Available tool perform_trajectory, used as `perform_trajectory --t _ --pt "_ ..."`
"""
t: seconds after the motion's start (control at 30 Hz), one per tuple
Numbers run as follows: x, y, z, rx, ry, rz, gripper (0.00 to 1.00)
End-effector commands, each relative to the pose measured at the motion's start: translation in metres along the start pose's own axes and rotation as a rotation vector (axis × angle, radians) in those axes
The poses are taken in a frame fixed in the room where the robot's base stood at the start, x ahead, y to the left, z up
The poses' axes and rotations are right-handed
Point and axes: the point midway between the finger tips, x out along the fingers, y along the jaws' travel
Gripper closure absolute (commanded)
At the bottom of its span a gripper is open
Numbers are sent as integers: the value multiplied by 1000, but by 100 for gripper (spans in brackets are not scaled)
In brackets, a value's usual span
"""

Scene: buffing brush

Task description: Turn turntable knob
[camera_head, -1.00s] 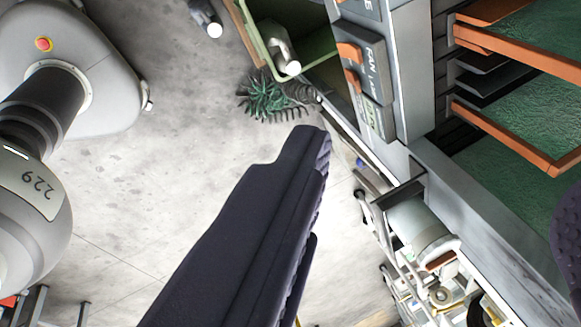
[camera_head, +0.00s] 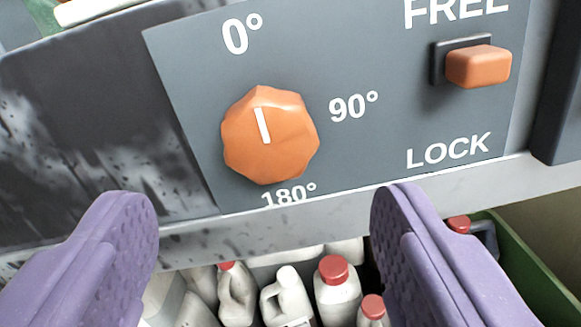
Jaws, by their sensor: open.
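The turntable knob (camera_head: 272,150) is an orange, faceted dial on a dark grey panel (camera_head: 375,150). Its white pointer line is aimed up toward the 0° mark. The labels 90° and 180° stand to its right and below it. My gripper (camera_head: 262,205) is open and empty, with one purple finger at the lower left and one at the lower right. The fingertips appear below the knob in the picture, on either side of it and apart from it.
An orange switch (camera_head: 478,67) sits on the panel to the right, between the labels FREE and LOCK. Below the panel edge, several white bottles (camera_head: 288,298) with red caps stand beside a green container wall (camera_head: 525,265). A dark block borders the panel at the right.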

Motion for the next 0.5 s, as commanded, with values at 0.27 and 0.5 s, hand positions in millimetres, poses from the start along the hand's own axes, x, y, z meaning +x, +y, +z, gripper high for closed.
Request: perform_trajectory --t 0.27,0.5 --pt "48 2 1 8 3 6 25" --pt "65 1 0 8 2 6 25"
